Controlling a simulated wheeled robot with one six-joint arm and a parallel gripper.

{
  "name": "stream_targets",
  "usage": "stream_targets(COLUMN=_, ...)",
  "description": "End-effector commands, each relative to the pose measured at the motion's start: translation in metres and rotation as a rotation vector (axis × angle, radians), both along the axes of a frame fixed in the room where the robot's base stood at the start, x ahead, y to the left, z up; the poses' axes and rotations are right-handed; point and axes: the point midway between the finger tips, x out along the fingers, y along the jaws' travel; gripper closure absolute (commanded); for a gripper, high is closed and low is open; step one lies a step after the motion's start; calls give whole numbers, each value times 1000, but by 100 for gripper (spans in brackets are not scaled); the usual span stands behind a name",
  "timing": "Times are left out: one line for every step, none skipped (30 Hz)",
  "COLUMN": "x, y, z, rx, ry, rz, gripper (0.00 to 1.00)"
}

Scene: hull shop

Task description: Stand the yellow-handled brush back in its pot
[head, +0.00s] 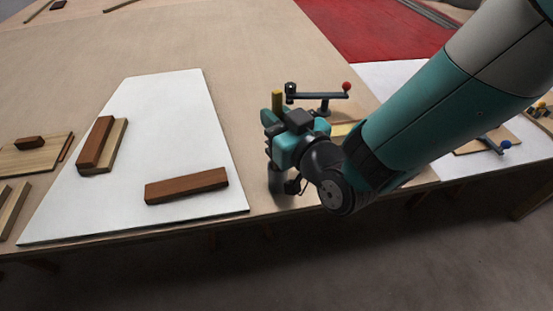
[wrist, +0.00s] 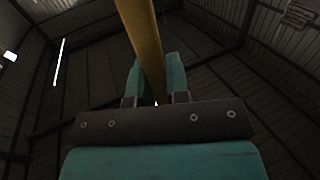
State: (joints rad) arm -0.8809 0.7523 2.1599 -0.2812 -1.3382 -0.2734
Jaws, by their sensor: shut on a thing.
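My gripper (head: 273,126) is shut on the yellow handle (head: 277,101) of the brush at the table's near edge, right of the white sheet. The handle stands about upright, its top showing above the jaws. In the wrist view the handle (wrist: 142,35) runs up between the two teal fingers (wrist: 155,82). A grey metallic cylinder, seemingly the pot (head: 280,182), shows just below my gripper. My gripper and wrist cover its top. The brush's lower end is hidden, so I cannot tell whether it is inside the pot.
A dark lever clamp with a red knob (head: 346,87) stands close behind my gripper. A white sheet (head: 190,120) at left bears a brown block (head: 187,186) and stacked wood pieces (head: 97,143). A blue-knobbed clamp (head: 505,145) is at right. Bare tabletop lies behind.

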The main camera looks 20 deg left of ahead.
Motion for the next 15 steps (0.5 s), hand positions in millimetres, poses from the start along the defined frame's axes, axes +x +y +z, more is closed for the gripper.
stream_targets(x=0, y=0, z=-12, rx=1, ry=0, rz=-1, gripper=100)
stream_targets(x=0, y=0, z=-14, rx=2, ry=-1, rz=-1, gripper=100)
stream_targets(x=0, y=0, z=-16, rx=1, ry=-2, rz=-1, gripper=100)
stream_targets(x=0, y=0, z=-17, rx=1, ry=-2, rz=-1, gripper=100)
stream_targets(x=0, y=0, z=-17, rx=1, ry=-2, rz=-1, gripper=100)
stream_targets(x=0, y=0, z=-18, rx=1, ry=-2, rz=-1, gripper=100)
stream_targets(x=0, y=0, z=-19, rx=1, ry=-2, rz=-1, gripper=100)
stream_targets(x=0, y=0, z=-21, rx=0, ry=-1, rz=-1, gripper=100)
stream_targets(x=0, y=0, z=-25, rx=1, ry=-1, rz=-1, gripper=100)
stream_targets(x=0, y=0, z=-29, rx=1, ry=-1, rz=-1, gripper=100)
stream_targets(x=0, y=0, z=-33, rx=1, ry=0, rz=-1, gripper=100)
stream_targets(x=0, y=0, z=-40, rx=1, ry=0, rz=-1, gripper=100)
stream_targets(x=0, y=0, z=-45, rx=1, ry=-1, rz=-1, gripper=100)
stream_targets(x=0, y=0, z=-50, rx=0, ry=-1, rz=-1, gripper=100)
stream_targets(x=0, y=0, z=-55, rx=0, ry=-1, rz=-1, gripper=100)
